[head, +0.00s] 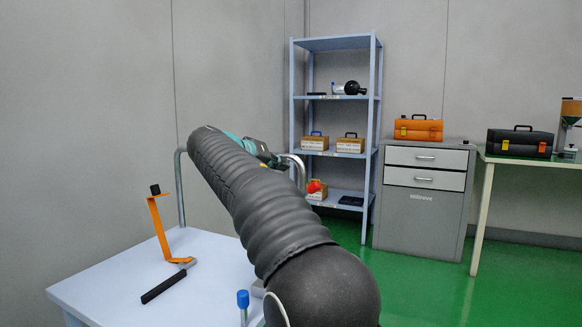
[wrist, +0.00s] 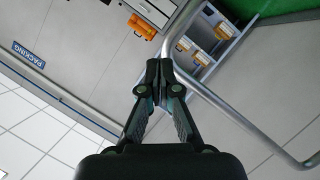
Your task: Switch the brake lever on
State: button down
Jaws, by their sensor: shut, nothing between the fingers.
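In the head view, an orange upright bracket (head: 160,232) with a black top stands on the pale table at the left. A black bar-like handle (head: 165,287) lies low in front of its foot. A red knob (head: 315,186) shows just right of my arm, near a bent metal tube (head: 293,164). I cannot tell for sure which of these is the brake lever. In the wrist view, my gripper (wrist: 160,74) is shut and empty, its fingertips close to a bent metal tube (wrist: 172,45) in the picture; contact cannot be told.
The pale table (head: 110,285) is partly hidden by my arm. A blue-topped item (head: 243,300) stands at its front. Behind are a blue shelf rack (head: 335,99), a grey drawer cabinet (head: 416,225) and a side table (head: 520,160) with a black toolbox (head: 519,143). Green floor lies open at the right.

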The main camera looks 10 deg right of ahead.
jog(key=shift+v, duration=2.8)
jog(key=shift+d+f, duration=0.1)
